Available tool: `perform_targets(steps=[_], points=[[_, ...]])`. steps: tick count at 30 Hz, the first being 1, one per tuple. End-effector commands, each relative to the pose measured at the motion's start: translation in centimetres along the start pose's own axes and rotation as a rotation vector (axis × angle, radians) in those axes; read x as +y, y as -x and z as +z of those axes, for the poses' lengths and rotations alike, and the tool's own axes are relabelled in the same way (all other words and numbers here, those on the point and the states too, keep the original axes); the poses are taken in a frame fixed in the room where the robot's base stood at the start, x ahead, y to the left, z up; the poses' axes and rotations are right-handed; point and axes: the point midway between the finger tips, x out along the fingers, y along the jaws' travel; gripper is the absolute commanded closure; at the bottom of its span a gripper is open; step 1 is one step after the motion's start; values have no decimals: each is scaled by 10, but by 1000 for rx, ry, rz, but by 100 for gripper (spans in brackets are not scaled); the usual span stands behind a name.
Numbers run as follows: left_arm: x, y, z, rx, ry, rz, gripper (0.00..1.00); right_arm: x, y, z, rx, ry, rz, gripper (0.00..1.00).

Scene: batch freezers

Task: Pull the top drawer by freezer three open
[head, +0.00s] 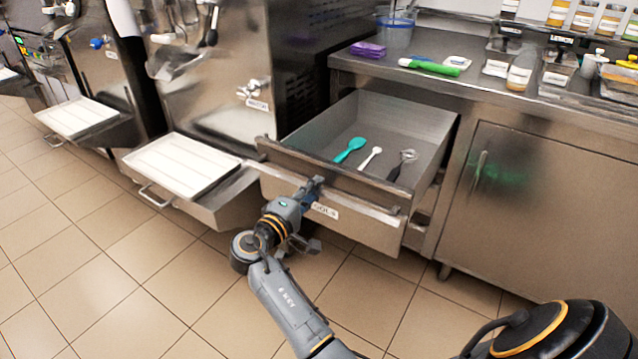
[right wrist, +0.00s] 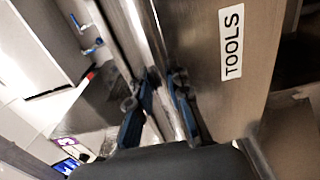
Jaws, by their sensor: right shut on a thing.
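The top drawer (head: 428,150) stands well out from the steel counter, its inside in plain view. Its front carries a TOOLS label, clear in the right wrist view (right wrist: 232,43), and a long bar handle (head: 375,201). A teal scoop (head: 350,149), a white spoon (head: 370,158) and a dark-handled tool (head: 402,164) lie on the drawer floor. My right gripper (head: 314,187) is shut on the drawer's bar handle, left of its middle. In the right wrist view the blue fingers (right wrist: 160,105) sit on either side of the bar. My left gripper is not in view.
Left of the drawer, a white tray (head: 182,165) sits on a pulled-out shelf before a steel freezer (head: 222,85). A cabinet door (head: 530,205) is at the right. The counter holds bottles, a purple cloth (head: 368,49) and a green-handled tool (head: 430,67). Tiled floor in front is clear.

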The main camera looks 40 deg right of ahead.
Motion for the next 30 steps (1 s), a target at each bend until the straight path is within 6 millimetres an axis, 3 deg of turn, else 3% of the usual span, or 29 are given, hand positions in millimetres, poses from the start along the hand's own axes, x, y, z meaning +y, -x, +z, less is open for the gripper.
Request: perform_targets(steps=[11, 12, 15, 16, 25, 30], points=[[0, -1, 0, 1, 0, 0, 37, -1, 2, 1, -2, 2, -1, 100], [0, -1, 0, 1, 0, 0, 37, -1, 2, 1, -2, 2, -1, 81], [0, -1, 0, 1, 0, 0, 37, -1, 2, 0, -1, 2, -1, 60], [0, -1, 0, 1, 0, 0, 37, -1, 2, 0, -1, 1, -1, 58], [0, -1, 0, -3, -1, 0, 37, 2, 2, 0, 0, -1, 0, 58], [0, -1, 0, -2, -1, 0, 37, 21, 2, 0, 0, -5, 1, 58]])
